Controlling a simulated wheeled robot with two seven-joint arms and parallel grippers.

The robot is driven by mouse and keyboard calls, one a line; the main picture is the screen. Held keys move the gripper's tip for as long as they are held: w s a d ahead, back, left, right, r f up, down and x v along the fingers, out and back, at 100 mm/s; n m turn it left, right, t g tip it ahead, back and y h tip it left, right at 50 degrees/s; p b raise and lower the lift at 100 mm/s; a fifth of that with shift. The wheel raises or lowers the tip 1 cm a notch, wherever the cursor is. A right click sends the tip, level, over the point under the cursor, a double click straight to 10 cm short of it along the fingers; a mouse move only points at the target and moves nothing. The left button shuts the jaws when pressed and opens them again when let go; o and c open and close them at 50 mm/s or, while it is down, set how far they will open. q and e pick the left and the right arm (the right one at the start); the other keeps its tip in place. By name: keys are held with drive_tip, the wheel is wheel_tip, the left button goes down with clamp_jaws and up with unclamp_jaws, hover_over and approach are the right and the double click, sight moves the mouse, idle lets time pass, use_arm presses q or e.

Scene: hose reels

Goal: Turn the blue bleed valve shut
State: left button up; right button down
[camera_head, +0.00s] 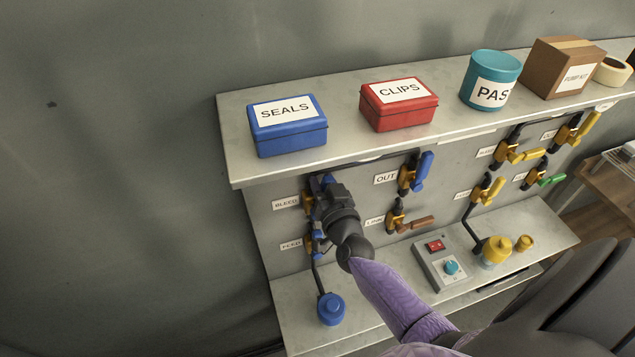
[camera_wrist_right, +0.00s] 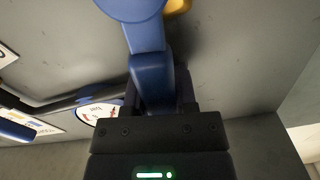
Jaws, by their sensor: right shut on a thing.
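The bleed valve is on the upper left of the grey panel, beside the BLEED label (camera_head: 286,202). Its blue lever (camera_head: 328,179) is mostly hidden behind my right gripper (camera_head: 325,190) in the head view. In the right wrist view the blue lever (camera_wrist_right: 147,50) runs down from its round hub, with a bit of yellow valve body at the top. The jaws of my right gripper (camera_wrist_right: 158,92) are shut on the lever's lower part. My left gripper is in neither view.
Another blue-handled valve (camera_head: 318,236) sits just below my right gripper. The OUT valve's blue lever (camera_head: 423,170) and a brown-levered valve (camera_head: 418,223) are to the right. The shelf above holds a blue SEALS box (camera_head: 290,139) and a red CLIPS box (camera_head: 399,112). A switch box (camera_head: 441,262) stands lower right.

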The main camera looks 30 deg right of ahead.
sight(339, 181)
drive_tip(key=d+f+m+b, duration=0.1)
drive_tip(key=m, duration=0.1)
drive_tip(key=d+f+m+b, duration=0.1)
drive_tip(key=m, duration=0.1)
drive_tip(key=s+d+f+m+b, duration=0.1)
drive_tip(key=d+m+b, duration=0.1)
drive_tip(key=m, duration=0.1)
drive_tip(key=m+b, duration=0.1)
drive_tip(key=d+f+m+b, duration=0.1)
drive_tip(key=m, duration=0.1)
drive_tip(key=shift+s+f, duration=0.1)
drive_tip(key=shift+f, duration=0.2)
drive_tip(key=f+m+b, duration=0.2)
drive_tip(key=m, duration=0.1)
drive_tip(key=f+m+b, duration=0.1)
drive_tip(key=m+b, duration=0.1)
drive_tip(key=shift+s+d, duration=0.1)
drive_tip(key=shift+d, duration=0.2)
drive_tip(key=shift+m, duration=0.3)
